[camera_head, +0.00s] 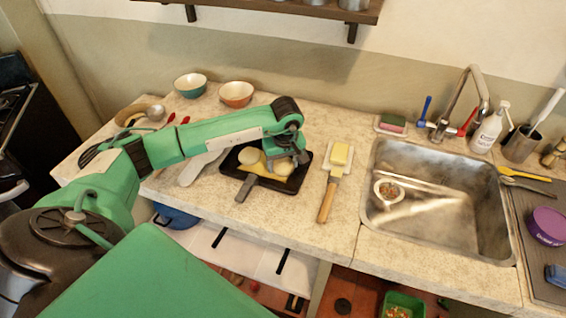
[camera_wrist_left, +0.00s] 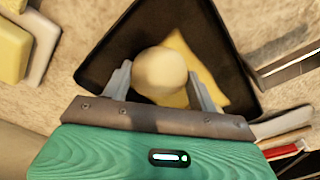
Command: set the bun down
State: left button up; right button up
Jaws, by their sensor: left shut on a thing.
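My left gripper (camera_head: 285,160) is shut on a pale round bun (camera_head: 283,168). In the left wrist view the bun (camera_wrist_left: 160,72) sits between the two fingers (camera_wrist_left: 160,88). The gripper is over the right part of a black tray (camera_head: 232,171); the tray also shows behind the bun in the wrist view (camera_wrist_left: 110,60). I cannot tell whether the bun touches the tray. A second pale bun (camera_head: 248,155) lies in the tray's left part. A yellow flat thing (camera_head: 259,167) lies between the buns, partly hidden. My right gripper is not in view.
Right of the tray are a butter block (camera_head: 340,153) on a small board and a wooden-handled tool (camera_head: 327,202). The sink (camera_head: 440,195) lies further right. Two bowls (camera_head: 236,94) stand behind my arm.

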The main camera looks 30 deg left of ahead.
aim_at(284, 165)
pick_arm(q)
jog(key=o, duration=1)
jog(key=shift+c, duration=0.2)
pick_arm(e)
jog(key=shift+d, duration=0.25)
pick_arm(q)
jog(key=shift+r+p, duration=0.25)
jog(key=shift+p, duration=0.1)
jog(key=shift+r+b, duration=0.3)
jog(key=shift+r, duration=0.05)
jog(key=r, duration=0.2)
jog(key=r+b, duration=0.1)
jog(key=r, duration=0.1)
jog(key=r+b, duration=0.1)
jog(key=r, duration=0.2)
jog(key=shift+s+d, duration=0.25)
jog(key=shift+d, duration=0.15)
jog(key=shift+s+d+r+b, duration=0.15)
jog(key=shift+r+b, duration=0.15)
jog(key=shift+r, duration=1.7)
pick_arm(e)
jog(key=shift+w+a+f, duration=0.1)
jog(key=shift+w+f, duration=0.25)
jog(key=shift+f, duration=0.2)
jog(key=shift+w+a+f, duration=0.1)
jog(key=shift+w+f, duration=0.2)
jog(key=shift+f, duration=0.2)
